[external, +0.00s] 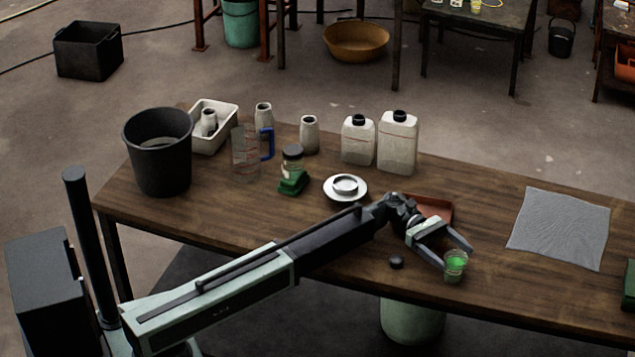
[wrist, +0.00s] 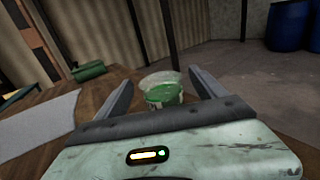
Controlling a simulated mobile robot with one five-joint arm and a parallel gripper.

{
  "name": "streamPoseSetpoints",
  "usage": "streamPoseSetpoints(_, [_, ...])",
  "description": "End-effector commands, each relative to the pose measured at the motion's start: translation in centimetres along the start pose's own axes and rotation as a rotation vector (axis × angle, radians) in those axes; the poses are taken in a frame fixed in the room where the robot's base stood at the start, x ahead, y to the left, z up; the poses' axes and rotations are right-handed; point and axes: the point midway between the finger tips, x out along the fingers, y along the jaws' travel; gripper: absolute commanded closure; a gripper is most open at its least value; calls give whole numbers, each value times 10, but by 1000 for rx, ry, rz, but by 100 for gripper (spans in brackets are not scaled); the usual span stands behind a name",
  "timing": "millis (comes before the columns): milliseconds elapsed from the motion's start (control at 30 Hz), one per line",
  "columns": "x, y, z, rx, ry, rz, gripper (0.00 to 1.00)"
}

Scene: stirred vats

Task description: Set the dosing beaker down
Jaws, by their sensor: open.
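The dosing beaker (external: 454,267) is a small clear cup with green contents, standing upright on the wooden table near its front edge. It also shows in the wrist view (wrist: 162,90), between and just beyond my two fingers. My gripper (external: 457,256) is open around the beaker, with one finger on either side. In the wrist view my gripper (wrist: 158,82) shows gaps between its fingers and the beaker. The beaker's lower part is hidden there by my gripper body.
The wooden table (external: 490,215) bears a grey cloth (external: 560,227) at right, a reddish tray (external: 431,207) behind my gripper, and a small dark knob (external: 396,262) left of the beaker. A black bucket (external: 160,165), a clear jug (external: 246,155) and white jugs (external: 397,145) stand farther left and back.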

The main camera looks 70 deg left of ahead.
Motion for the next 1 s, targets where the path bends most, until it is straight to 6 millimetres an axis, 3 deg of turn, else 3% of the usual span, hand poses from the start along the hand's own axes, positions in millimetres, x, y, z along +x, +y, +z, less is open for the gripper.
streamPoseSetpoints(100, [18, 0, 0, 0, 0, -1, 20])
streamPoseSetpoints(300, [20, 0, 0, 0, 0, 1, 20])
streamPoseSetpoints(367, [20, 0, 0, 0, 0, 1, 34])
streamPoseSetpoints(600, [19, 0, 0, 0, 0, 1, 100])
streamPoseSetpoints(1000, [19, 0, 6, 0, -1, 1, 100])
